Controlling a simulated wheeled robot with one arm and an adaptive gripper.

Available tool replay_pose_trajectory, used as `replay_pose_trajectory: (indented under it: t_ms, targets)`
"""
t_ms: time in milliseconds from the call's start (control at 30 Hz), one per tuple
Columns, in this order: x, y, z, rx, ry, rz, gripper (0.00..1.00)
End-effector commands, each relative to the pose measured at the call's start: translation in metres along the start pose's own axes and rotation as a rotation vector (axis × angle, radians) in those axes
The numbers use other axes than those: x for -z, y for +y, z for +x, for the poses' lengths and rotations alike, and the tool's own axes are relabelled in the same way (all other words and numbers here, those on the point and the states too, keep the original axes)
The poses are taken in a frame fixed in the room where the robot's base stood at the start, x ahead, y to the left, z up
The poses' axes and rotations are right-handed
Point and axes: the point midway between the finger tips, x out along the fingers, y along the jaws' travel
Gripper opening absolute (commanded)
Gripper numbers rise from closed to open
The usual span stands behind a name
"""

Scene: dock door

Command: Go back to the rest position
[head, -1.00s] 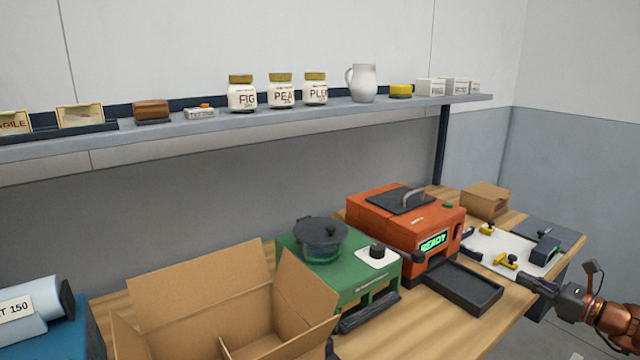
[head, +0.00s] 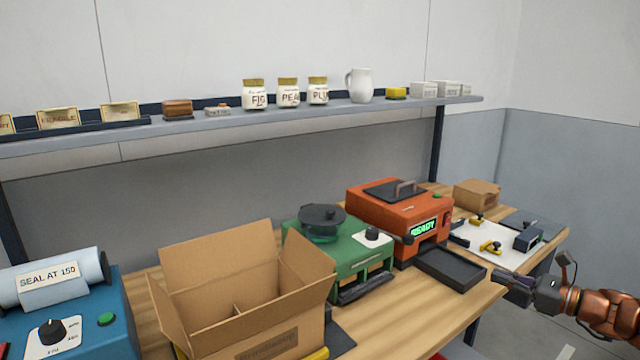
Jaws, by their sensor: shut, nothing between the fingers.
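My gripper (head: 503,277) is at the lower right, in front of the bench's right part. Its fingers are dark and point left toward the black tray. It is shut and holds nothing. My copper-coloured arm runs off the right edge of the picture. The gripper looks apart from the bench things, though its exact height over the bench edge is hard to tell.
The wooden bench (head: 420,304) holds a blue sealing machine (head: 95,318), an open carton (head: 225,268), a green machine (head: 340,258), an orange machine (head: 385,215) showing READY, a black tray (head: 450,268) and a white board (head: 480,237). A shelf (head: 230,120) with jars runs above. Floor at right is clear.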

Motion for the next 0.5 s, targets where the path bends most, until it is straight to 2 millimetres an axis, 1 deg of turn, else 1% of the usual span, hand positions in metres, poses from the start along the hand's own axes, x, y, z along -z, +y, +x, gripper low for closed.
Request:
replay_pose_trajectory:
  t_ms: [33,167,267,367,400,467,500]
  targets:
    - [-0.008,0.01,0.009,-0.03,0.006,-0.021,0.0]
    - [-0.027,0.041,0.035,-0.121,0.028,-0.093,0.0]
    - [-0.043,0.074,0.057,-0.213,0.051,-0.171,0.0]
    - [-0.062,0.12,0.08,-0.334,0.08,-0.273,0.0]
    - [-0.068,0.139,0.087,-0.384,0.092,-0.317,0.0]
    - [-0.076,0.167,0.096,-0.458,0.112,-0.388,0.0]
    - [-0.08,0.187,0.101,-0.508,0.124,-0.432,0.0]
